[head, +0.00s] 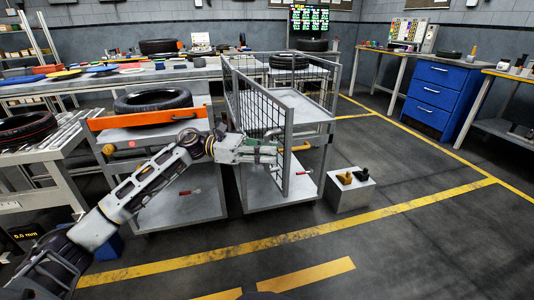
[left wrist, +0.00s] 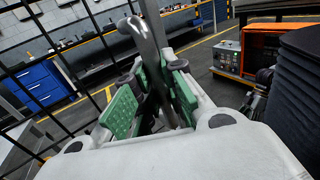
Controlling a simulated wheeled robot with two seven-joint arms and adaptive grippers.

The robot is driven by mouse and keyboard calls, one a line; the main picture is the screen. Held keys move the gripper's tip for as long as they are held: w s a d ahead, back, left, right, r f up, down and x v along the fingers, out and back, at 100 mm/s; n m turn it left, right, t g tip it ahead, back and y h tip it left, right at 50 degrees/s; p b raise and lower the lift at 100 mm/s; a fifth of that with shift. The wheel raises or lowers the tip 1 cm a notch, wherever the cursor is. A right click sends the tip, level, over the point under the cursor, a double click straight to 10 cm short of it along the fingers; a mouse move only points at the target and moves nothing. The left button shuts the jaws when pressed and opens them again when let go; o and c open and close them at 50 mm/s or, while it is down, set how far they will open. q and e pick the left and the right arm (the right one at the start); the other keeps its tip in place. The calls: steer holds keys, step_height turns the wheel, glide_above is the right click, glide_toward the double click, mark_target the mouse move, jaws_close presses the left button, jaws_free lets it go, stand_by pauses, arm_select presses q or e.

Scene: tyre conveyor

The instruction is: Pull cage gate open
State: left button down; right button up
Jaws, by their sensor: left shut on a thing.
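The grey cage (head: 328,92) stands on a wheeled trolley right of centre in the head view. Its mesh panel (head: 255,98) runs along the near left side to an upright grey post (head: 287,165). My left gripper (head: 277,150) is at this post, shut on the curved grey gate handle. In the left wrist view the green finger pads (left wrist: 150,100) press on both sides of the handle (left wrist: 150,50), whose bent top rises above them. Black mesh (left wrist: 45,75) shows on the left there. The gate's exact angle is hard to tell.
A tyre (head: 153,100) lies on a trolley with an orange bar (head: 150,118) left of the cage. Another tyre (head: 288,61) is behind the mesh. A small grey box (head: 350,190) stands on the floor at right. The floor in front is clear.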

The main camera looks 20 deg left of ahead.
arm_select(q)
steer(key=c, duration=1.7)
jaws_free()
steer(key=shift+c, duration=0.2)
steer(key=shift+a, duration=0.1)
steer(key=s+a, duration=0.1)
steer(key=a, duration=1)
steer(key=shift+s+a, duration=0.2)
steer(key=shift+a, duration=0.2)
